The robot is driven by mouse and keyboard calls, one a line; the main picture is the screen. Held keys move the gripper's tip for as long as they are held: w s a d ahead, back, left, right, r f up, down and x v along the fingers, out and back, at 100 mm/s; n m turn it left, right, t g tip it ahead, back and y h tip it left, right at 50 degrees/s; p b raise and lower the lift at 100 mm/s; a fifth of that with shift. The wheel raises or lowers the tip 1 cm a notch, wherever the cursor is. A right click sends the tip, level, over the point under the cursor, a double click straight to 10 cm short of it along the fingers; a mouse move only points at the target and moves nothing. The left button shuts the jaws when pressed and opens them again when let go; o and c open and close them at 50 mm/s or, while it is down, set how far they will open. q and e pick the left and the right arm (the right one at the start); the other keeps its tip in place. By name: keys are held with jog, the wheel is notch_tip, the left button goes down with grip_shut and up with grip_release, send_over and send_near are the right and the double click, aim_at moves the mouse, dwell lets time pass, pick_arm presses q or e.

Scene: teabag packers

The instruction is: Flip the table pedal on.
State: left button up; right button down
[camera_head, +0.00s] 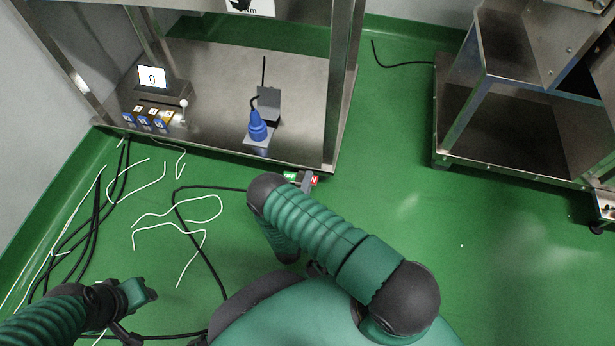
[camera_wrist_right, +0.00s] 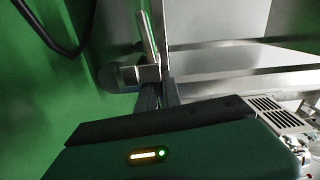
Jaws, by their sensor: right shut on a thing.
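The table pedal is a small switch on the floor at the front edge of the metal table, between a green OFF label (camera_head: 290,176) and a red, partly covered label (camera_head: 315,181). Its metal lever (camera_wrist_right: 149,38) stands up in the right wrist view. My right gripper (camera_wrist_right: 158,97) is shut on the pedal lever near its base; the dark fingers reach it from below in that view. In the head view my right arm hides most of this gripper. My left gripper (camera_head: 136,293) is low at the left, far from the pedal; its jaws do not show clearly.
The metal table (camera_head: 215,75) carries a small display (camera_head: 152,77), several small boxes and a blue plug-like part (camera_head: 258,127). Black cables (camera_head: 95,215) and white cords (camera_head: 150,170) lie on the green floor at the left. A metal frame (camera_head: 500,150) stands at right, with clear floor before it.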

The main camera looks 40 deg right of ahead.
jog(key=shift+f+m, duration=0.2)
jog(key=shift+m, duration=0.1)
jog(key=c, duration=1.5)
grip_release()
pick_arm(q)
jog(key=shift+r, duration=0.3)
